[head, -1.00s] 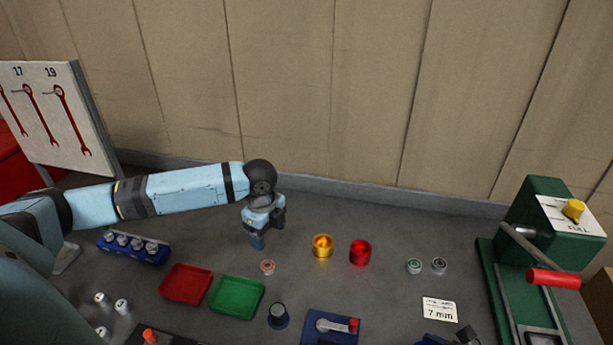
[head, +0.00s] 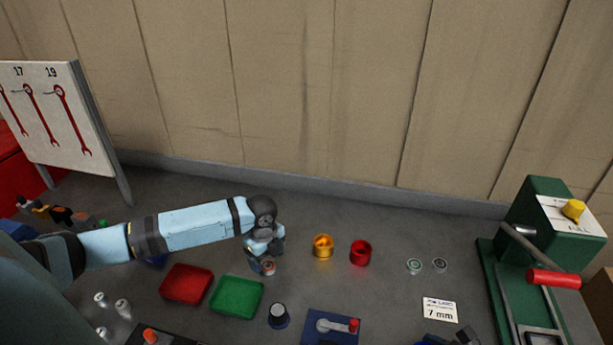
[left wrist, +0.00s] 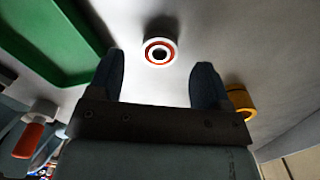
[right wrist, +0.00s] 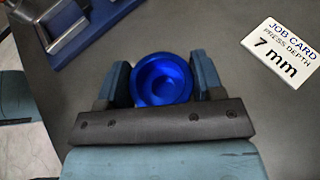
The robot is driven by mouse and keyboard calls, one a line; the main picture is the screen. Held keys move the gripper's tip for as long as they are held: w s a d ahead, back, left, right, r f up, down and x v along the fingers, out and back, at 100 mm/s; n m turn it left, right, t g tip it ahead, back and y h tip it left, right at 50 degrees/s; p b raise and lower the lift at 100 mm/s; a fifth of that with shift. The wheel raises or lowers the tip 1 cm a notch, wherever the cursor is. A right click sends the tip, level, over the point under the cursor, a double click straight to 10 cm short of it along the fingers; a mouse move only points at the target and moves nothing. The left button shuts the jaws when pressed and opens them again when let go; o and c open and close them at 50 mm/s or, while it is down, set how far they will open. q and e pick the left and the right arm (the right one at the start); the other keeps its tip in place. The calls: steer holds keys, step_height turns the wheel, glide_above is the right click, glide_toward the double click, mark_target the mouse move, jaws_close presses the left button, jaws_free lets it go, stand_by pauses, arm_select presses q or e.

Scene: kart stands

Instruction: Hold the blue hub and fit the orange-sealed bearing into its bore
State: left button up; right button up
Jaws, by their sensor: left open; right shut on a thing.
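The orange-sealed bearing (left wrist: 159,52) lies on the grey bench top, a small ring with an orange seal. In the head view the bearing (head: 268,266) is just at the fingertips of my left gripper (head: 262,267). In the left wrist view my left gripper (left wrist: 160,80) is open, and the bearing shows beyond the gap between its fingers, not gripped. The blue hub (right wrist: 163,79) is between the fingers of my right gripper (right wrist: 163,82), which is shut on it; its round bore faces the camera. In the head view the right gripper is mostly cut off at the bottom edge.
A gold hub (head: 323,246) and a red hub (head: 360,252) stand right of my left gripper. Green-sealed and dark-sealed bearings (head: 414,265) (head: 439,265) lie farther right. Red and green trays (head: 186,284) (head: 236,297) are at left. A job card (head: 440,310) and green press (head: 550,225) are at right.

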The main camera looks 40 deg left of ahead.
mark_target(268, 265)
arm_select(q)
step_height(268, 265, down, 3)
steer(key=c, duration=1.1)
steer(key=shift+r, duration=0.15)
steer(key=shift+c, duration=0.2)
step_height(268, 265, up, 10)
